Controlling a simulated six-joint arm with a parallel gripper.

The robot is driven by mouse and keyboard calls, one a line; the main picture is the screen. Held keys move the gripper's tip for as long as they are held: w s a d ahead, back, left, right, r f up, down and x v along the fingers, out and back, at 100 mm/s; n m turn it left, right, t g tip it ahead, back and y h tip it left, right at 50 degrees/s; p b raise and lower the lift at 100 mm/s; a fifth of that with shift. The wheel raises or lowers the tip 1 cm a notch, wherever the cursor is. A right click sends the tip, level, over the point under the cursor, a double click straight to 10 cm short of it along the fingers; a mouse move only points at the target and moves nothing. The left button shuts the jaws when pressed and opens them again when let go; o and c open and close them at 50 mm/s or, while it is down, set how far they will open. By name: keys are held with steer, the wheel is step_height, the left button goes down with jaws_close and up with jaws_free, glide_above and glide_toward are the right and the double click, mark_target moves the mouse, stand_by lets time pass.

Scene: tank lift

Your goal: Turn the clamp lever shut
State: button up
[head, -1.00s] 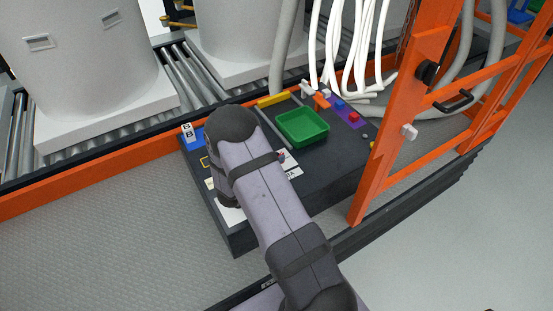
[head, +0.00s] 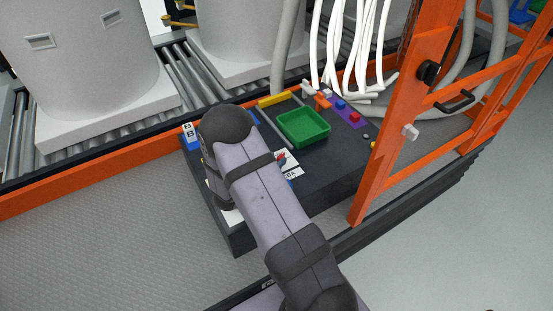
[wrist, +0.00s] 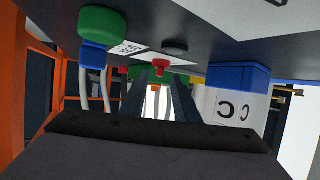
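A small red part (head: 281,157), perhaps the clamp lever, stands by a white label on the dark console, just right of my arm. In the wrist view a red part (wrist: 161,64) shows beyond and between my fingertips; I cannot tell whether they touch it. My gripper (wrist: 157,80) has two dark fingers with a gap between them and nothing visibly held. In the head view my arm hides the gripper. An orange handle-like part (head: 322,102) sits at the back of the console.
The dark console (head: 325,178) carries a green tray (head: 303,127) and a purple strip with coloured buttons (head: 350,114). In the wrist view, a blue-topped block marked C (wrist: 238,100) is at right and a green knob (wrist: 102,22) at left. An orange frame (head: 395,130) rises right of the console.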

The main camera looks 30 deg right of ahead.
steer(key=shift+v, duration=2.75)
